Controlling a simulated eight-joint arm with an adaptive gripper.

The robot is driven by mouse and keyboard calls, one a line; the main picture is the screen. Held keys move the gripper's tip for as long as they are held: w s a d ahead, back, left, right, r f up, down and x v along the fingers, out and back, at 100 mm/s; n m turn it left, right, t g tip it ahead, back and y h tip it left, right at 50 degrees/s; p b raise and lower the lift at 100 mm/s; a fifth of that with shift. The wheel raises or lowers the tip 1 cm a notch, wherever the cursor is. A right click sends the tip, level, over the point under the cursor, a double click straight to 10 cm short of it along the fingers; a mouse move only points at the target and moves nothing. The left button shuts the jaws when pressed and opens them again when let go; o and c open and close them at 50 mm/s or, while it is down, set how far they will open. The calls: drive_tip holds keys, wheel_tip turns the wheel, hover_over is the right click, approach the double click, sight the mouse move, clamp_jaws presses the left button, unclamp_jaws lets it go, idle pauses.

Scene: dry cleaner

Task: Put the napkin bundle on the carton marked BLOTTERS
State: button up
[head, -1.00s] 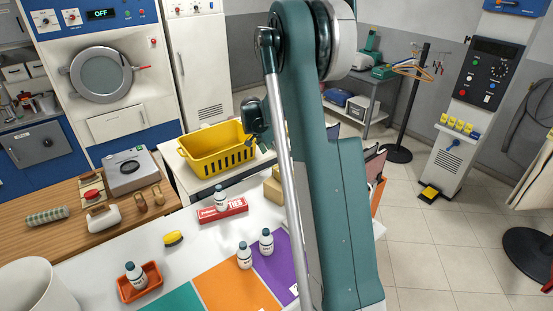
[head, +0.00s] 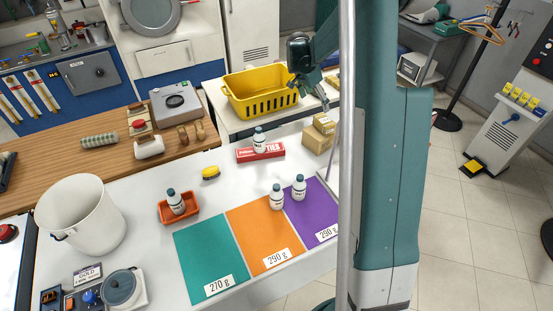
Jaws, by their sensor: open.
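My gripper (head: 322,98) hangs in the head view at the right end of the yellow basket, above the stacked cartons; its fingers are small here, open, with nothing seen between them. A small brown carton (head: 325,122) sits on a larger brown carton (head: 318,142) at the back right of the white table. I cannot read BLOTTERS on either. A pale green striped roll (head: 99,140) lies on the wooden counter at the left, far from my gripper; it may be the napkin bundle, but I cannot tell for sure.
A yellow basket (head: 262,103) stands behind the cartons. A red TIES box (head: 261,152) with a bottle on it lies left of them. Bottles stand on the orange (head: 262,240) and purple (head: 313,222) mats. A white bucket (head: 82,220) stands front left.

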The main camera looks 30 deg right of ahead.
drive_tip(key=s+a+r+n+t+y, duration=0.15)
drive_tip(key=s+a+r+n, duration=0.25)
drive_tip(key=s+a+r, duration=0.6)
drive_tip(key=s+a+r+n+t, duration=0.2)
drive_tip(key=s+a+r+n, duration=0.35)
drive_tip(key=a, duration=0.75)
drive_tip(key=s+a+n+t+y, duration=0.1)
drive_tip(key=s+a+n, duration=0.2)
drive_tip(key=s+a, duration=0.5)
drive_tip(key=s+a+n+t+y, duration=0.2)
drive_tip(key=s+a+n, duration=0.2)
drive_tip(key=s+a, duration=0.4)
drive_tip(key=s, duration=0.7)
drive_tip(key=shift+a+f, duration=0.15)
drive_tip(key=shift+a, duration=0.15)
drive_tip(key=shift+f+n, duration=0.1)
drive_tip(key=shift+n, duration=0.15)
wheel_tip(320, 180, down, 9)
drive_tip(key=b, duration=0.9)
